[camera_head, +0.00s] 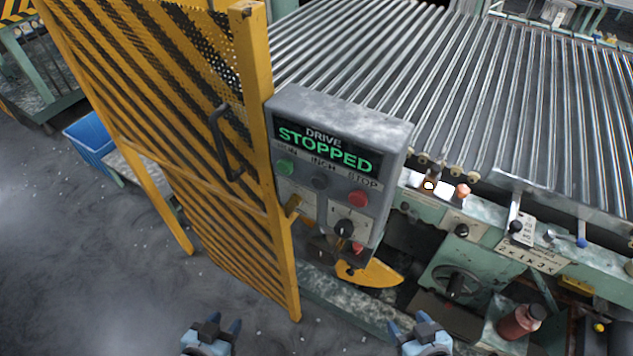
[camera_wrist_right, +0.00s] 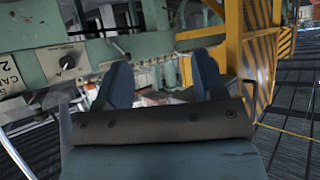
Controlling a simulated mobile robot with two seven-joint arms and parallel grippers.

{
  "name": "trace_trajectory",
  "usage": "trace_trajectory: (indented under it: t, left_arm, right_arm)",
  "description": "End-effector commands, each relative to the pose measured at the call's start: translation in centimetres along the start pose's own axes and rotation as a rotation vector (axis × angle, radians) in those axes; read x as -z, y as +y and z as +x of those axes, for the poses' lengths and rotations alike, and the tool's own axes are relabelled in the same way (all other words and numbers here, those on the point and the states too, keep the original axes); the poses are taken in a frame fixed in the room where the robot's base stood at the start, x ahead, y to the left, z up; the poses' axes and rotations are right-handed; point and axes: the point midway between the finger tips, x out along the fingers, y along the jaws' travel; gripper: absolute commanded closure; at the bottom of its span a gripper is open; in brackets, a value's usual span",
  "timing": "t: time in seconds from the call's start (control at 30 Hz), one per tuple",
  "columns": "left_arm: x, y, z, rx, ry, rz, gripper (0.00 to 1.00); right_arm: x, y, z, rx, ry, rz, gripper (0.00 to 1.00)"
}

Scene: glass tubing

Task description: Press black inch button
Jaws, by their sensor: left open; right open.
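The grey control box (camera_head: 337,165) stands beside the yellow guard in the head view. Its display (camera_head: 325,147) reads "DRIVE STOPPED" in green and white. The dark inch button (camera_head: 320,182) sits in the middle of the button row, between a green button (camera_head: 286,167) and a red stop button (camera_head: 358,198). A black rotary knob (camera_head: 344,227) is below. My left gripper (camera_head: 212,325) and right gripper (camera_head: 412,325) are low in the view, open and apart from the box. The right wrist view shows the right gripper's blue fingers (camera_wrist_right: 160,85) spread, with nothing between them.
A yellow striped guard gate (camera_head: 190,120) with a dark handle (camera_head: 222,145) stands left of the box. A bed of metal rollers (camera_head: 440,85) lies behind. The green machine frame (camera_head: 480,235) with knobs and levers is to the right. A blue bin (camera_head: 90,142) is far left. Open floor lies lower left.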

Motion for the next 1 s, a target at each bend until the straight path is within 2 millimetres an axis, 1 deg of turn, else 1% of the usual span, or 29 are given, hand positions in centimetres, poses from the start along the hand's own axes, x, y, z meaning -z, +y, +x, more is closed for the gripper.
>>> trace_trajectory:
  t: [0.03,0.07,0.1,0.17,0.2,0.27,0.3,1.0]
  left_arm:
    - [-0.01,-0.01,-0.01,0.000,0.000,0.000,0.57]
    - [-0.01,-0.02,-0.01,0.000,0.000,0.000,0.57]
    - [-0.02,-0.01,-0.01,0.000,0.000,0.000,0.57]
    - [-0.03,-0.02,-0.01,0.000,0.000,0.000,0.57]
    - [-0.03,-0.02,-0.01,0.000,0.000,0.000,0.57]
    - [-0.03,-0.01,-0.01,0.000,0.000,0.000,0.57]
    - [-0.04,-0.01,-0.01,0.000,0.000,0.000,0.57]
    - [-0.10,0.11,-0.02,-0.002,-0.002,0.000,0.57]
  right_arm:
    - [0.01,0.00,0.01,0.000,0.000,0.000,0.45]
    - [0.02,0.00,0.01,0.000,0.000,0.000,0.52]
    - [0.02,0.00,0.01,0.000,0.000,0.000,0.61]
    - [0.03,-0.01,0.01,0.000,0.001,0.000,0.75]
    - [0.03,-0.01,0.01,0.000,0.001,0.000,0.84]
    - [0.03,-0.01,0.01,0.000,0.001,0.000,0.98]
    - [0.03,-0.02,0.01,0.000,0.001,0.000,1.00]
    - [0.11,-0.05,0.00,0.001,0.002,0.000,1.00]
